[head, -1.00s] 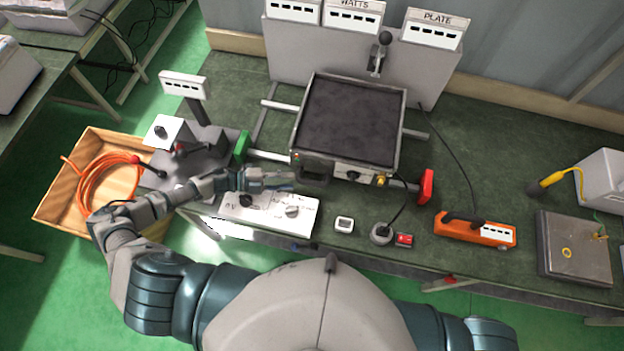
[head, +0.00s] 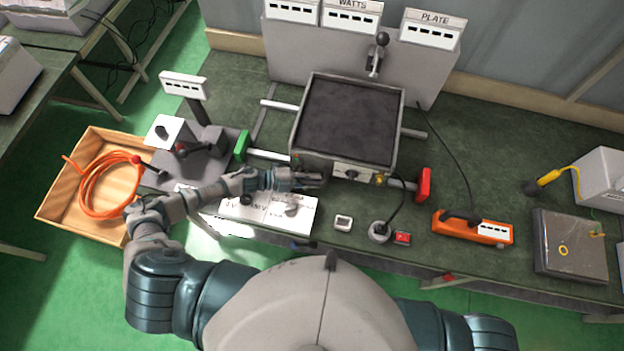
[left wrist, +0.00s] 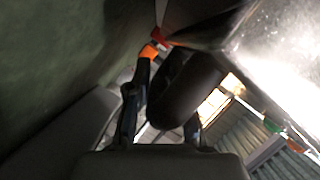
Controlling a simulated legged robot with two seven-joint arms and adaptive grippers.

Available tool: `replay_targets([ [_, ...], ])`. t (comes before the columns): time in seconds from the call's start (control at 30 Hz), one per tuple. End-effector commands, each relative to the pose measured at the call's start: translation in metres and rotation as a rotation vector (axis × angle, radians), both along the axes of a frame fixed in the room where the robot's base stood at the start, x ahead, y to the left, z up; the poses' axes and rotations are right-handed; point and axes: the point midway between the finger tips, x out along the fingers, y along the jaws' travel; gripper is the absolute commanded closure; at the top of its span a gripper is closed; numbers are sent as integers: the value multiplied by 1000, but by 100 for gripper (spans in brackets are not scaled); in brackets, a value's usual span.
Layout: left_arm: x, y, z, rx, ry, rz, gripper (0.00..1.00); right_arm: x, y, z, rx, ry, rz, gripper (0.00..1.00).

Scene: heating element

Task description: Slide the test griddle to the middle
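The test griddle (head: 347,118), a square dark plate in a grey frame, sits on rails on the green bench, between a green end stop (head: 241,146) at left and a red one (head: 423,184) at right. My left gripper (head: 318,179) is at the griddle's front left corner, where its black handle is now mostly covered. In the left wrist view the two fingers (left wrist: 165,112) stand apart on either side of the dark rounded handle (left wrist: 187,88). The fingers look open; firm contact is not visible. My right gripper is out of view.
A white control panel (head: 262,212) lies under my left forearm. A black plug (head: 379,231) with a cable, an orange tool (head: 470,228) and a grey plate (head: 570,246) are to the right. A wooden crate (head: 65,197) with orange cable stands at left.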

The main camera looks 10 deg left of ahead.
Motion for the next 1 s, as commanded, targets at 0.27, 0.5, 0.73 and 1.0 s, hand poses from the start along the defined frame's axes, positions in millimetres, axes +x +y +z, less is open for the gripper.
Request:
replay_targets([
  [0.27,-1,6,-2,1,3,-1,100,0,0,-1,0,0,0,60],
  [0.5,-1,30,-2,1,3,-1,100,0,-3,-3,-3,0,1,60],
  [0.73,-1,29,-2,1,3,-3,69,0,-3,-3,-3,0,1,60],
  [1.0,0,28,-1,1,2,-2,67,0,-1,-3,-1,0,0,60],
])
